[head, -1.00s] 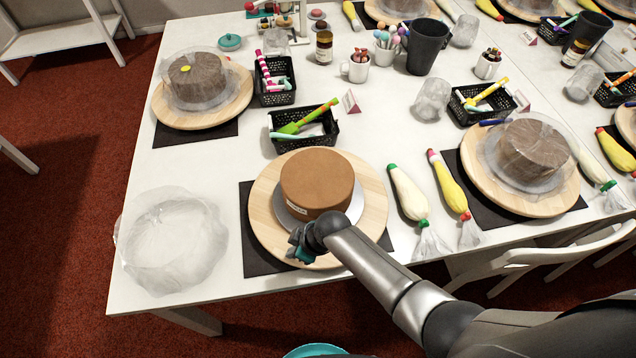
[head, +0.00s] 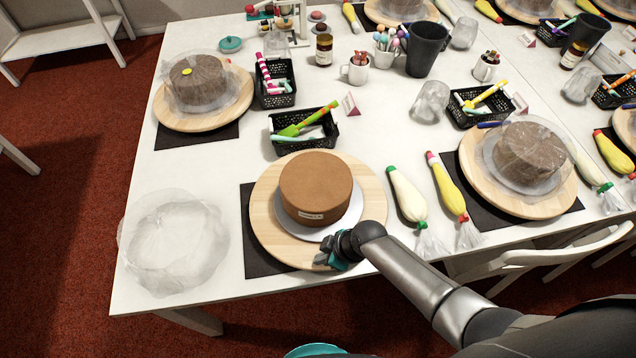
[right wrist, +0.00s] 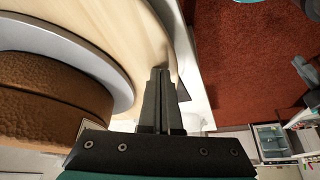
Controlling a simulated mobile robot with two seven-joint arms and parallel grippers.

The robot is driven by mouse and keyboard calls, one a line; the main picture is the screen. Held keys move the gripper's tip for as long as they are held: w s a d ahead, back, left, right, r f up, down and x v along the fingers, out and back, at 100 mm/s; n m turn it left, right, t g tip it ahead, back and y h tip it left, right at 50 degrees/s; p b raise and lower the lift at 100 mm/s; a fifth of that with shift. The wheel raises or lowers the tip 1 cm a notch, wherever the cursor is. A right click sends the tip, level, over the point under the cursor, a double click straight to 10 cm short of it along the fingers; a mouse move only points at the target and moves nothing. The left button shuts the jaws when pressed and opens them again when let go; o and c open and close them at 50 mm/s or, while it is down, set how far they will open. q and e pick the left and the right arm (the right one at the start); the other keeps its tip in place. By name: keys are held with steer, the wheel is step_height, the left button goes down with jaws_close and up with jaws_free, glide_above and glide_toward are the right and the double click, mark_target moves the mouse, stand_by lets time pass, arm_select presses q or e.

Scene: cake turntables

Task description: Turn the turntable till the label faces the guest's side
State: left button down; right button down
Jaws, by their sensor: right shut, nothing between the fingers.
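A round brown cake (head: 316,184) sits on a silver board (head: 338,232) on the wooden turntable (head: 268,230). A small white label (head: 311,216) shows on the cake's near side, facing roughly toward me. My right gripper (head: 326,260) is shut and empty at the turntable's near rim, right of the label. In the right wrist view the shut fingers (right wrist: 160,78) lie at the rim of the turntable (right wrist: 118,28), beside the cake (right wrist: 45,95); whether they touch it I cannot tell. My left gripper is not in view.
A black mat (head: 258,262) lies under the turntable. A crumpled clear cover (head: 172,245) lies to the left. Two piping bags (head: 408,195) lie to the right, and a black basket (head: 303,140) stands behind. A white chair (head: 540,258) is at the front right.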

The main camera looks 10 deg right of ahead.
steer(key=d+b, duration=0.1)
steer(key=d, duration=0.5)
steer(key=shift+w+d, duration=0.15)
steer(key=shift+d, duration=0.2)
step_height(320, 180, up, 3)
steer(key=p, duration=0.2)
steer(key=shift+p, duration=0.4)
steer(key=shift+f, duration=0.1)
